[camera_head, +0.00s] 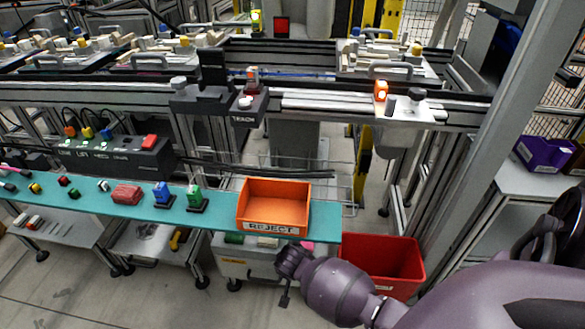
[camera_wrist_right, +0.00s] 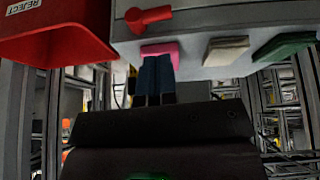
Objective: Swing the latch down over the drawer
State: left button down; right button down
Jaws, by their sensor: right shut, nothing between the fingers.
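The red latch (camera_wrist_right: 148,18) is on the pale front of the drawer cabinet (camera_wrist_right: 195,20) in the right wrist view. It has a round hub and a short arm lying roughly sideways. In the head view the cabinet (camera_head: 232,268) stands under the teal shelf, and I cannot make out the latch there. My right gripper (camera_wrist_right: 156,60) is shut and empty, its dark blue fingers side by side near the cabinet's edge. The fingertips overlap a pink block (camera_wrist_right: 160,48) in the picture and appear apart from the latch. My left gripper is not in view.
Beige (camera_wrist_right: 226,50) and green (camera_wrist_right: 284,47) blocks lie along the cabinet's edge. A red bin (camera_head: 385,264) stands right of the cabinet, and shows close at upper left in the wrist view (camera_wrist_right: 50,45). An orange REJECT tray (camera_head: 274,191) sits above on the teal shelf (camera_head: 222,218).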

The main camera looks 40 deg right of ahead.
pick_arm(q)
jog(key=shift+s+f, duration=0.1)
jog(key=shift+s, duration=0.1)
